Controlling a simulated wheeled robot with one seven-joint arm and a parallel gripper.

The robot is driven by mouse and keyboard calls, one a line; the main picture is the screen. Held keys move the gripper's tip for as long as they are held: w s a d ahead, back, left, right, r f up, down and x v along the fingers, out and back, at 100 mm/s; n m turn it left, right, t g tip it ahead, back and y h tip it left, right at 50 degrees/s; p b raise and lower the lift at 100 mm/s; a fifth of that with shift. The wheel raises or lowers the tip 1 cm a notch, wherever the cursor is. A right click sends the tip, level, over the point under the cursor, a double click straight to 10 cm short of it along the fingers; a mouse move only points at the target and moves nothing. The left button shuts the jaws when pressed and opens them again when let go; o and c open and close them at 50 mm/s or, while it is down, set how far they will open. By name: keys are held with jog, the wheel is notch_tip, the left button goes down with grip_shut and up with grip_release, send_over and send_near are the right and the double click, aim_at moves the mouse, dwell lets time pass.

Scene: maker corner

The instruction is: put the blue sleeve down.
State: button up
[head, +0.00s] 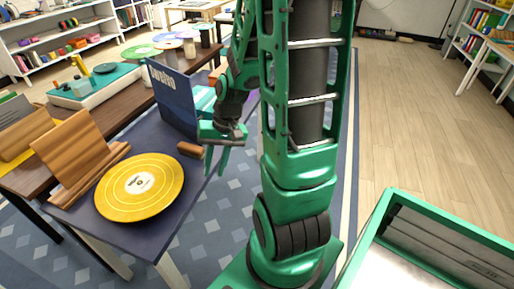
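The blue sleeve (172,100) is a dark blue square with pale lettering along its top. It stands upright and slightly tilted over the far part of the dark blue table. What supports it is not clear. My gripper (216,163) is just right of the sleeve's lower right edge, fingers pointing down. The fingers show a gap with nothing visible between them. I cannot tell whether the gripper touches the sleeve's edge.
A yellow record (140,187) lies at the table's near end, beside an empty-looking wooden stand (78,152). A small brown block (190,149) lies near my gripper. A turntable (95,85) stands behind. A green-rimmed bin (378,222) is at right.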

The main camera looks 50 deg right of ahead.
jog(key=s+d+r+n+g+h, duration=0.1)
jog(key=s+d+r+h, duration=0.1)
jog(key=s+r, duration=0.6)
jog(key=shift+d+h, duration=0.3)
jog(key=shift+d, duration=0.6)
jog(key=shift+o, duration=0.4)
jog(key=s+r, duration=0.4)
jog(key=s, duration=0.1)
jog(key=shift+s, duration=0.3)
jog(key=shift+s+r, duration=0.2)
jog(key=shift+s, duration=0.05)
